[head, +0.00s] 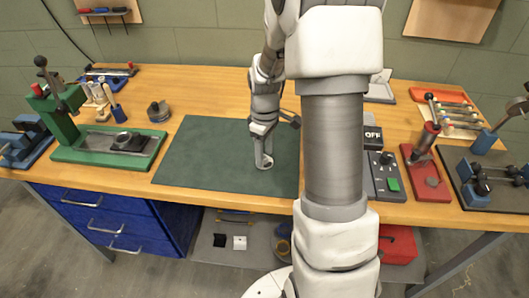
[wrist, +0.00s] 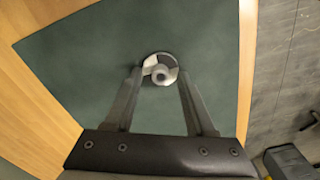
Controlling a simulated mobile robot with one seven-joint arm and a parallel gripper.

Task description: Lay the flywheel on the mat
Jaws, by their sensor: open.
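A small round silver flywheel with a raised hub (wrist: 160,71) lies flat on the dark green mat (wrist: 85,55). In the head view it shows as a pale disc (head: 265,164) on the right part of the mat (head: 205,150), partly hidden by my gripper (head: 263,155). My gripper points down over the mat. In the wrist view its two fingers are spread (wrist: 160,75), with the flywheel framed between their tips. The fingers look apart from it, though their exact height is unclear.
A green press (head: 105,142) stands left of the mat, with a small round metal part (head: 158,111) behind its right end. A control box (head: 383,172) and a red lever tool (head: 428,175) stand to the right. The mat's left half is clear.

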